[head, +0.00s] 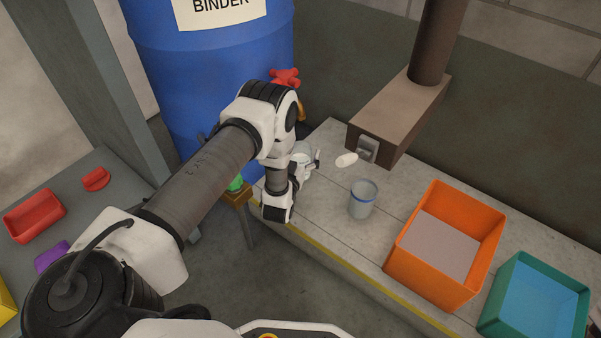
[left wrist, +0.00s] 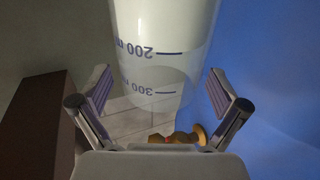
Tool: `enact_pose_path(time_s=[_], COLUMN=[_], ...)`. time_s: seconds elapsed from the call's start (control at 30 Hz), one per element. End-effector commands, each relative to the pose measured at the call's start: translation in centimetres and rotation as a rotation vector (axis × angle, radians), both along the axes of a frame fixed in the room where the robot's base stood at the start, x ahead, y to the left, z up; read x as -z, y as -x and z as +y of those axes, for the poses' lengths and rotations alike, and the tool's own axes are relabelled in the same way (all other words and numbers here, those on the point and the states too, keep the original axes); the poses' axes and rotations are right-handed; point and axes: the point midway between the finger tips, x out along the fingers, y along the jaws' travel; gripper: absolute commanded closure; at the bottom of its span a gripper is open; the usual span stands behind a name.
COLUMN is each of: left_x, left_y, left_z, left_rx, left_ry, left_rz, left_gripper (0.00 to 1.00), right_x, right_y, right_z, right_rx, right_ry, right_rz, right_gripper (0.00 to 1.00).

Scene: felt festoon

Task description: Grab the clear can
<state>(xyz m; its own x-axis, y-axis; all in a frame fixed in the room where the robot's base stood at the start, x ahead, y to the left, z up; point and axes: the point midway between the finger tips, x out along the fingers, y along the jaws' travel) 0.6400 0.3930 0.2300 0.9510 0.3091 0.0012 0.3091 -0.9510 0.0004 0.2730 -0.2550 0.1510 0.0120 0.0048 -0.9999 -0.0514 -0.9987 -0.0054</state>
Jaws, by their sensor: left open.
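My left gripper (head: 308,167) is over the left end of the grey bench, open. A clear beaker-like can (left wrist: 160,60) with blue volume marks stands between its two spread fingers (left wrist: 160,110) in the left wrist view. Its marks read upside down, and I see no finger touching it. In the head view this can (head: 301,153) is partly hidden by the gripper. My right gripper is not in view.
A small white piece (head: 346,160) lies on the bench (head: 330,205). A brown post with a box-like foot (head: 398,115) is behind it. An orange bin (head: 403,262) and a teal bin (head: 500,300) stand at right. A blue barrel (head: 205,75) with a red-handled tap (head: 285,77) is behind my arm.

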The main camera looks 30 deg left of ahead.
Motion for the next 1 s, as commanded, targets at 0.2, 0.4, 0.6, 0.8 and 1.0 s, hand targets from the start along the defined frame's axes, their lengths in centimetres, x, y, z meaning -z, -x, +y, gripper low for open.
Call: enact_pose_path(time_s=[0.2, 0.4, 0.6, 0.8, 1.0], left_x=[0.0, 0.0, -0.1, -0.3, -2.1], left_y=[-0.5, -0.5, -0.5, -0.5, -0.5], left_z=[0.2, 0.2, 0.2, 0.2, 0.2], left_rx=[0.000, 0.000, 0.000, 0.000, 0.000], left_ry=[0.000, 0.000, 0.000, 0.000, 0.000], left_rz=[0.002, 0.002, 0.000, 0.001, -0.001], left_gripper=[0.01, 0.58, 1.00, 1.00, 1.00], right_x=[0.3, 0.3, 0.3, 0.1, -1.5], right_y=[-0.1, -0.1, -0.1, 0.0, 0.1], right_z=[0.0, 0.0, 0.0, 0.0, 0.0], right_rx=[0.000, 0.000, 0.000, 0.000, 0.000], right_ry=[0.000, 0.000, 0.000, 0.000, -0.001], right_rz=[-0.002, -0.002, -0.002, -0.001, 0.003], right_gripper=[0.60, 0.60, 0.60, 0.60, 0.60])
